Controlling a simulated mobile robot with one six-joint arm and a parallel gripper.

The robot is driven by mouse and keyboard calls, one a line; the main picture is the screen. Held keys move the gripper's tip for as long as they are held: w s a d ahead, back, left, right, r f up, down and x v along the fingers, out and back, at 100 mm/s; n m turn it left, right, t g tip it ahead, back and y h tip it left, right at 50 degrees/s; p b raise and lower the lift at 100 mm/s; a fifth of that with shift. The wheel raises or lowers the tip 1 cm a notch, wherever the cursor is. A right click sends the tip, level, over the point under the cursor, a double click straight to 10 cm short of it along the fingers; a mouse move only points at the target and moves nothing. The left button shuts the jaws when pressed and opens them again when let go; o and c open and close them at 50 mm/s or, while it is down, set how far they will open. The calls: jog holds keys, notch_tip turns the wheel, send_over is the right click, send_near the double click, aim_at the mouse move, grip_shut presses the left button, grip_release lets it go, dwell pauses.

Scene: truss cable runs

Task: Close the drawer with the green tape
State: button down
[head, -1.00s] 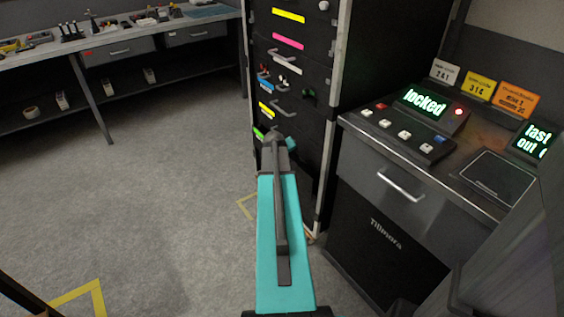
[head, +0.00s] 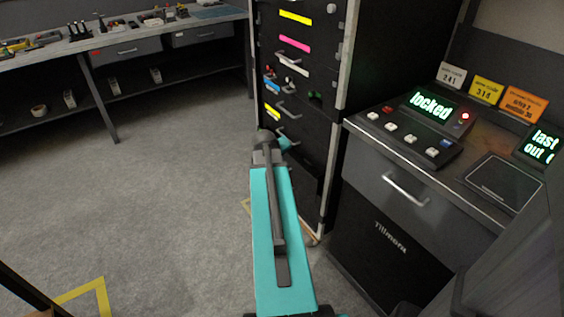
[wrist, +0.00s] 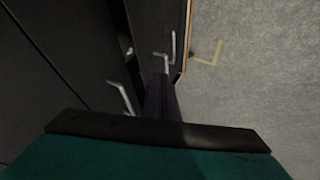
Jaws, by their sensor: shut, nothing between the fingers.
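The black drawer cabinet (head: 340,60) stands at centre in the head view, with coloured tape strips on its drawer fronts. The green tape cannot be made out now; my arm covers the lower left of the cabinet. My gripper (wrist: 160,92) shows in the wrist view as dark, shut fingers with nothing between them. It is close to the dark drawer fronts, and a metal handle (wrist: 122,98) is left of it. Further handles lie beyond the fingertips. I cannot tell whether the fingers touch a front. In the head view my gripper's fingers are hidden behind my arm.
A control desk (head: 400,185) with a lit "locked" display (head: 430,104) stands right of the cabinet. A workbench (head: 120,40) runs along the back left. The grey floor between is open, with a yellow corner mark (head: 85,290) at the front left.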

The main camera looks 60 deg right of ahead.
jog(key=shift+v, duration=1.4)
